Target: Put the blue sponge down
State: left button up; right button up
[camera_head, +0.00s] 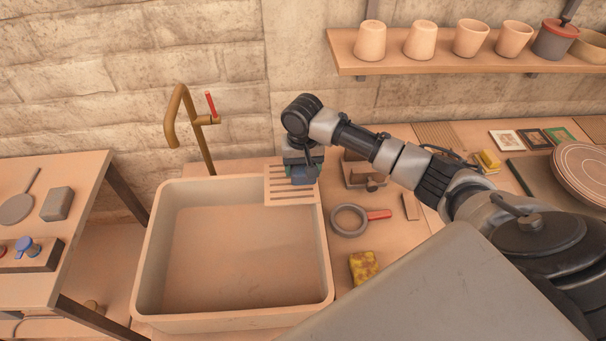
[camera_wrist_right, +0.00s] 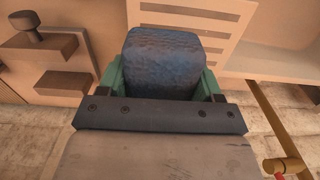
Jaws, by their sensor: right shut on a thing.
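The blue sponge (camera_wrist_right: 163,62) is between the green fingers of my right gripper (camera_wrist_right: 163,82) in the right wrist view, and the gripper is shut on it. In the head view the right gripper (camera_head: 303,170) points down at the right edge of the sink, over a slatted drain board (camera_head: 284,190). A little of the blue sponge (camera_head: 304,177) shows below the fingers there. I cannot tell whether the sponge touches the board. My left gripper is not in view.
The sink basin (camera_head: 240,255) is left of the board and empty. A brass tap (camera_head: 190,120) stands behind it. A ring with a red handle (camera_head: 349,220) and a yellow speckled sponge (camera_head: 363,266) lie on the counter to the right. A shelf (camera_head: 440,67) holds several cups above.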

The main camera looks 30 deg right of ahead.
notch_tip(320, 180, down, 4)
jog(key=shift+r+p, duration=0.25)
jog(key=shift+p, duration=0.15)
jog(key=shift+f, duration=0.15)
jog(key=shift+f, duration=0.15)
jog(key=o, duration=0.9)
notch_tip(320, 180, up, 12)
jog(key=shift+r+b, duration=0.2)
jog(key=shift+b, duration=0.6)
jog(key=shift+s+f, duration=0.1)
